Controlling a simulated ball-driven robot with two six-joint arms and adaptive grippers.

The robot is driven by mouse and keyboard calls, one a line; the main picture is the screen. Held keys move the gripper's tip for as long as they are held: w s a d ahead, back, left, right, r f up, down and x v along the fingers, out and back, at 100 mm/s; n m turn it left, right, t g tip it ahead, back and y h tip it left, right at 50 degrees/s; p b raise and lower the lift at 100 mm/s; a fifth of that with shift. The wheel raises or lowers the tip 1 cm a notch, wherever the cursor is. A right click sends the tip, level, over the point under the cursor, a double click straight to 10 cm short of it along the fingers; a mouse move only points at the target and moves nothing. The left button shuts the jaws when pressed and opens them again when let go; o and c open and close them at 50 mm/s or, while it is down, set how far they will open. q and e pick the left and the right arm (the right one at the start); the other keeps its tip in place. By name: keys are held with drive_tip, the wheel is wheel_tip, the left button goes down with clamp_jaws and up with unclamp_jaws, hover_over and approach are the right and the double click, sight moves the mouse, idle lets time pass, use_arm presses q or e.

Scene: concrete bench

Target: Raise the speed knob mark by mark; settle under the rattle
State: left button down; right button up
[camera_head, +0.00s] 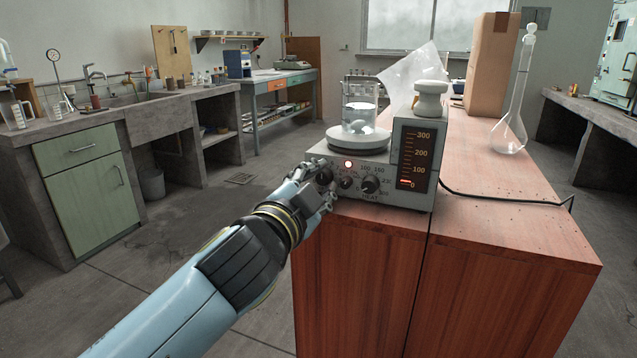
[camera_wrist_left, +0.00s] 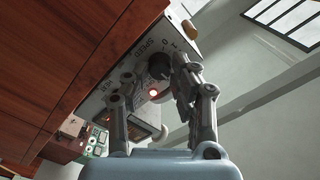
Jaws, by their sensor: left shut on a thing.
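The hotplate stirrer (camera_head: 420,196) stands at the near end of the red-brown bench. A glass beaker (camera_head: 359,113) with clear liquid stands on its round white plate (camera_head: 357,138). My left gripper (camera_head: 323,180) is shut on the dark speed knob (camera_wrist_left: 158,66) at the panel's left end. The fingers hide most of that knob in the head view. The wrist view shows it between the fingertips, beside the word SPEED. The heat knob (camera_head: 370,184) is free to the right. The upright scale (camera_head: 415,158) runs 0 to 300, with a short red bar near 0. A red lamp (camera_head: 348,164) is lit.
A white stoppered piece (camera_head: 430,100) sits atop the scale housing. A clear sheet (camera_head: 412,76), a cardboard box (camera_head: 490,62) and a tall flask (camera_head: 513,115) stand behind. A black cable (camera_head: 500,200) crosses the bench to the right. The bench's right front is clear.

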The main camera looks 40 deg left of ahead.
use_arm(q)
drive_tip(key=shift+r+m+p, duration=0.15)
drive_tip(key=shift+m+p, duration=0.4)
drive_tip(key=shift+m, duration=0.25)
drive_tip(key=shift+m+p, duration=0.35)
drive_tip(key=shift+m, duration=1.35)
drive_tip(key=shift+f, duration=0.25)
drive_tip(key=c, duration=1.1)
unclamp_jaws()
drive_tip(key=v, duration=1.2)
drive_tip(key=shift+r, duration=0.1)
